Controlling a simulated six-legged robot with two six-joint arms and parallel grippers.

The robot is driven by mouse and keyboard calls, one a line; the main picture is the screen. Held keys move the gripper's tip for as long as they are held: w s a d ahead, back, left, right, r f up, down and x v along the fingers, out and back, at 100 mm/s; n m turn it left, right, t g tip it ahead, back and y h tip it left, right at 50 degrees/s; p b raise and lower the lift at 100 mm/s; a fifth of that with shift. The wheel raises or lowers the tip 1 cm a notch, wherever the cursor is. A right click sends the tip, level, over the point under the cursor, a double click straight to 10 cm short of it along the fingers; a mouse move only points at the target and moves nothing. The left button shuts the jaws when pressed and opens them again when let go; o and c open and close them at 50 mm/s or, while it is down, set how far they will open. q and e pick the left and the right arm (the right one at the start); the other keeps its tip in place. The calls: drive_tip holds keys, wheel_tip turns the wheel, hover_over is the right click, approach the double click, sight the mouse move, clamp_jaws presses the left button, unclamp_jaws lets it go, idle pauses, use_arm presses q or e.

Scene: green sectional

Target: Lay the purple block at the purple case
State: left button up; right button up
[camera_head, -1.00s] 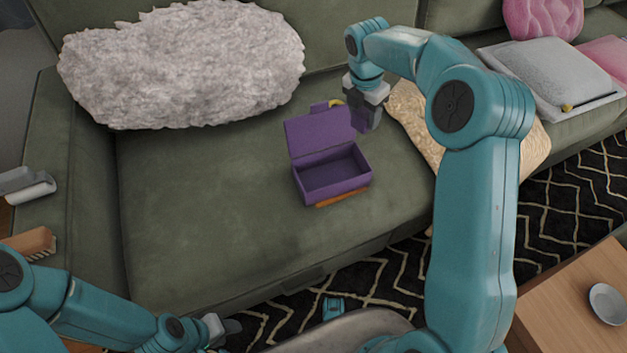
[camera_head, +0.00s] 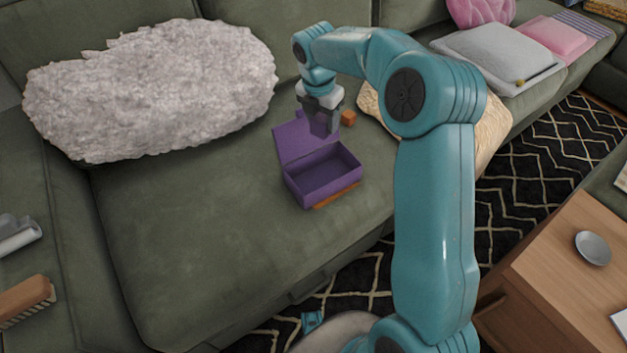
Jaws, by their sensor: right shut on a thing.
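The purple case (camera_head: 322,185) stands open on the green sofa seat, its lid tilted up at the back; its inside looks empty. My right gripper (camera_head: 321,125) points down just behind the lid, fingers shut. A small piece of purple (camera_head: 299,114) shows beside its left finger above the lid's edge; this appears to be the purple block, mostly hidden by the fingers and lid. My left gripper is out of view.
An orange cube (camera_head: 348,118) lies right of the gripper, and an orange-brown item (camera_head: 337,196) lies along the case's front. A fluffy grey cushion (camera_head: 150,90) is at left, a beige cushion (camera_head: 378,103) at right. Seat left of the case is clear.

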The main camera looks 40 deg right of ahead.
drive_tip(key=f+b, duration=0.2)
drive_tip(key=f, duration=0.4)
drive_tip(key=f+b, duration=0.2)
drive_tip(key=f, duration=0.5)
drive_tip(key=f+b, duration=0.2)
drive_tip(key=f, duration=0.4)
drive_tip(key=shift+s+d+f, duration=0.1)
drive_tip(key=shift+d+f, duration=0.15)
drive_tip(key=shift+f, duration=0.15)
drive_tip(key=shift+r, duration=0.1)
drive_tip(key=o, duration=0.7)
drive_tip(key=shift+f, duration=0.2)
drive_tip(key=shift+o, duration=0.2)
drive_tip(key=shift+r, duration=0.15)
wheel_tip(320, 180, up, 12)
drive_tip(key=a+p, duration=0.1)
drive_tip(key=p, duration=0.2)
drive_tip(key=shift+s+a+p, duration=0.25)
drive_tip(key=shift+a+p, duration=0.05)
drive_tip(key=shift+a, duration=0.1)
